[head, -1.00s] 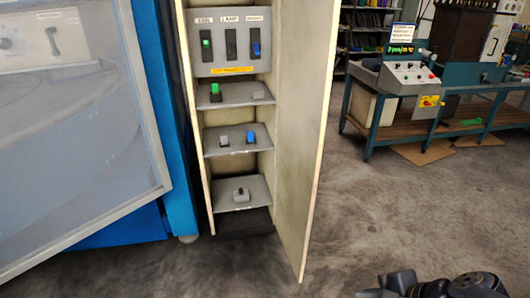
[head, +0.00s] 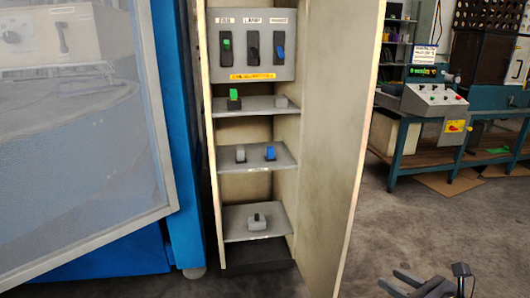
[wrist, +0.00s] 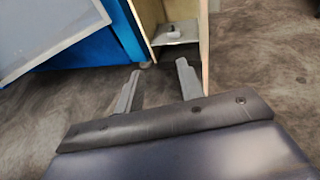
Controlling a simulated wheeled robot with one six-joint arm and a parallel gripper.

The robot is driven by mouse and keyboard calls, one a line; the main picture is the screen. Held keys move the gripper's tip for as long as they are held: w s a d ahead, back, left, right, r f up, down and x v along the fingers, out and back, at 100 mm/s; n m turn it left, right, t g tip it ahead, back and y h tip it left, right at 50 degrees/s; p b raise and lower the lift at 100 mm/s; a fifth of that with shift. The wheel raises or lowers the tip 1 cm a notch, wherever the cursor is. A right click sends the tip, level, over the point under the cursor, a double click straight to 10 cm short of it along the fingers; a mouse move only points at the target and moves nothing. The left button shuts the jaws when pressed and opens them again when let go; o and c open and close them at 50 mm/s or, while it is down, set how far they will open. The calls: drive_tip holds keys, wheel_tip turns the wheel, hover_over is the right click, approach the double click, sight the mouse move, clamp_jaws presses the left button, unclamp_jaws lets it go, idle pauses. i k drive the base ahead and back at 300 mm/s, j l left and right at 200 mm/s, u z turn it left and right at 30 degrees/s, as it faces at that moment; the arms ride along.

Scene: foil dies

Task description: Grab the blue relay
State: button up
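A blue relay (head: 270,153) sits upright on the middle shelf of the open cabinet, beside a light grey relay (head: 240,154). Another blue piece (head: 280,52) is in the right slot of the panel at the cabinet's top. My gripper (head: 389,279) is low at the right in the head view, outside the cabinet door and well away from the shelves. In the wrist view my gripper (wrist: 158,72) is open, with nothing between its two fingers. The blue relay does not show in the wrist view.
The cabinet door (head: 335,130) stands open on the right, between my gripper and the shelves. A green relay (head: 234,99) and a grey piece (head: 281,102) are on the upper shelf; another grey piece (head: 257,223) is on the lowest. A blue machine (head: 180,130) borders the cabinet's left.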

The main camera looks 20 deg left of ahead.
sight(270, 157)
drive_tip(key=i+j+z, duration=0.1)
drive_tip(key=j, duration=0.4)
drive_tip(key=i+j, duration=0.2)
drive_tip(key=j, duration=0.3)
drive_tip(key=i+j+z, duration=0.15)
drive_tip(key=j, duration=0.35)
drive_tip(key=i+j+z, duration=0.1)
drive_tip(key=j, duration=0.4)
drive_tip(key=i+j, duration=0.1)
drive_tip(key=j, duration=0.4)
drive_tip(key=i+j+z, duration=0.1)
drive_tip(key=i+j, duration=0.35)
drive_tip(key=j, duration=0.3)
drive_tip(key=i+j+z, duration=0.15)
drive_tip(key=j, duration=0.25)
drive_tip(key=i, duration=0.1)
